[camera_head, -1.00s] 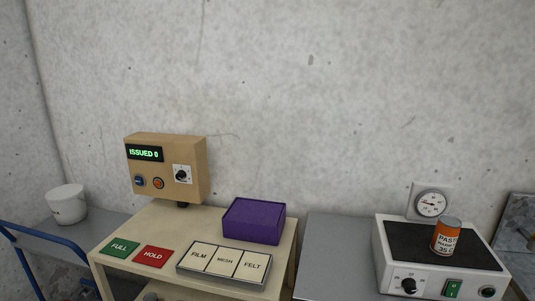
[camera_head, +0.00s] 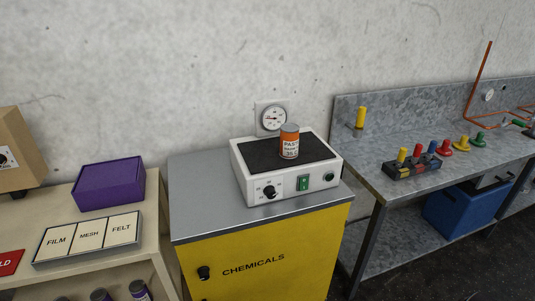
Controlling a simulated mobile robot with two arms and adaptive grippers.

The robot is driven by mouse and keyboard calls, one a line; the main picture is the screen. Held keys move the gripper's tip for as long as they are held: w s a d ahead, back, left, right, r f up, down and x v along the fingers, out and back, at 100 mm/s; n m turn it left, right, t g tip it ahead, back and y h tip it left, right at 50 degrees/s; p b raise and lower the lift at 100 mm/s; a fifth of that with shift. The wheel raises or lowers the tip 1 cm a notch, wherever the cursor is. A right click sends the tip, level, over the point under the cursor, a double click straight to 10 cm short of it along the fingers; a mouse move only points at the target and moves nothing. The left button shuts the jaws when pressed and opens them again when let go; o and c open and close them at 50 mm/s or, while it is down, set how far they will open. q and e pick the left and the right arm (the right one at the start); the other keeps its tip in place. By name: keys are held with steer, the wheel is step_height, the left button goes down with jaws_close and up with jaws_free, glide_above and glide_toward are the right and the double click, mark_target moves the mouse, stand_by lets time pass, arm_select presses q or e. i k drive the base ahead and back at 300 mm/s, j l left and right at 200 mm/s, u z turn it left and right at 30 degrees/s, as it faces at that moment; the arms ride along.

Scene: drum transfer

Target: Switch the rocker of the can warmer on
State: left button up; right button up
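The can warmer (camera_head: 240,160) is a white box with a black top plate, standing on the grey top of a yellow cabinet. Its front carries a black knob (camera_head: 270,192), a green rocker (camera_head: 304,183) and a small round dark green part (camera_head: 329,176) at the right. An orange and white can (camera_head: 289,142) labelled PASTE stands upright on the plate. Whether the rocker is on or off cannot be told at this size. Neither gripper is in view.
The yellow CHEMICALS cabinet (camera_head: 300,245) stands between a beige cart with a purple box (camera_head: 109,184) and a metal workbench (camera_head: 420,187) with coloured plugs. A round gauge (camera_head: 273,118) is on the wall behind the warmer. The grey top left of the warmer is clear.

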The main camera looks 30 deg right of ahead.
mark_target(303, 185)
steer(key=z, duration=1.3)
